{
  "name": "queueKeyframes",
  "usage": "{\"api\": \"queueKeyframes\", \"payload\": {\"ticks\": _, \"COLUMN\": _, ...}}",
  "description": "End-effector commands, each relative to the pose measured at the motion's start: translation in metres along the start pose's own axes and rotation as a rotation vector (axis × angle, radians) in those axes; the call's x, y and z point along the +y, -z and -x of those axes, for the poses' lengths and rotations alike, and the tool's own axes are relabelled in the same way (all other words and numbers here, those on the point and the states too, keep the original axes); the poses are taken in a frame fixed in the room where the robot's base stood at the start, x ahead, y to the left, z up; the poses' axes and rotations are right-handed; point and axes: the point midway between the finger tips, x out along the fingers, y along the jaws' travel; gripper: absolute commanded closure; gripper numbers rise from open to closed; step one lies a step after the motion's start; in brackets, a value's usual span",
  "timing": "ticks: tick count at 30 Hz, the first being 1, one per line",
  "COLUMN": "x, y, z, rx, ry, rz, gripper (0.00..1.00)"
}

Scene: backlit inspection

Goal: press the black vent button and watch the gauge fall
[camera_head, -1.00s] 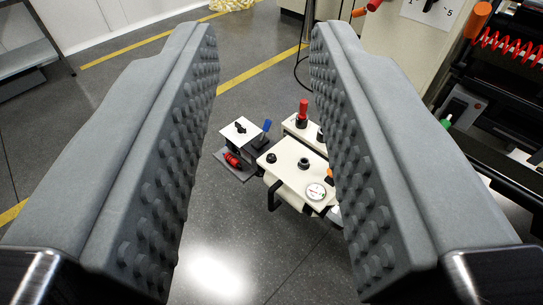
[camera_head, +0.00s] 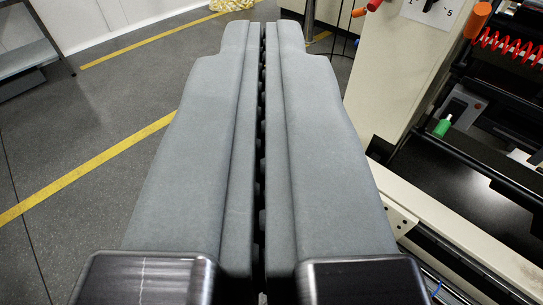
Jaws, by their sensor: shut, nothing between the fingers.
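My gripper (camera_head: 262,30) fills the middle of the view. Its two grey padded fingers are shut against each other, with only a thin dark gap between them and nothing held. The black vent button and the gauge are not visible now. The closed fingers cover the part of the view where the cream box with the round gauge and black knobs showed earlier.
A cream cabinet (camera_head: 400,75) with a selector dial (camera_head: 428,8) stands at the right. Beside it is a dark rack with a red coiled hose (camera_head: 510,47) and a green-tipped part (camera_head: 442,127). Grey floor with a yellow line (camera_head: 95,163) is open at the left.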

Motion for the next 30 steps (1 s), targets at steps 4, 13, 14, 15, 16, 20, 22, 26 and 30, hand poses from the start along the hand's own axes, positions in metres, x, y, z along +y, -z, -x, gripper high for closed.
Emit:
{"api": "queueKeyframes", "payload": {"ticks": 4, "x": 0.0, "y": 0.0, "z": 0.0, "rx": 0.0, "ry": 0.0, "rz": 0.0, "gripper": 1.0}}
{"api": "queueKeyframes", "payload": {"ticks": 13, "x": 0.0, "y": 0.0, "z": 0.0, "rx": 0.0, "ry": 0.0, "rz": 0.0, "gripper": 1.0}}
{"api": "queueKeyframes", "payload": {"ticks": 14, "x": 0.0, "y": 0.0, "z": 0.0, "rx": 0.0, "ry": 0.0, "rz": 0.0, "gripper": 1.0}}
{"api": "queueKeyframes", "payload": {"ticks": 15, "x": 0.0, "y": 0.0, "z": 0.0, "rx": 0.0, "ry": 0.0, "rz": 0.0, "gripper": 1.0}}
{"api": "queueKeyframes", "payload": {"ticks": 16, "x": 0.0, "y": 0.0, "z": 0.0, "rx": 0.0, "ry": 0.0, "rz": 0.0, "gripper": 1.0}}
{"api": "queueKeyframes", "payload": {"ticks": 20, "x": 0.0, "y": 0.0, "z": 0.0, "rx": 0.0, "ry": 0.0, "rz": 0.0, "gripper": 1.0}}
{"api": "queueKeyframes", "payload": {"ticks": 22, "x": 0.0, "y": 0.0, "z": 0.0, "rx": 0.0, "ry": 0.0, "rz": 0.0, "gripper": 1.0}}
{"api": "queueKeyframes", "payload": {"ticks": 26, "x": 0.0, "y": 0.0, "z": -0.002, "rx": -0.002, "ry": 0.0, "rz": 0.002, "gripper": 1.0}}
{"api": "queueKeyframes", "payload": {"ticks": 30, "x": 0.0, "y": -0.003, "z": -0.015, "rx": -0.019, "ry": 0.001, "rz": 0.016, "gripper": 1.0}}
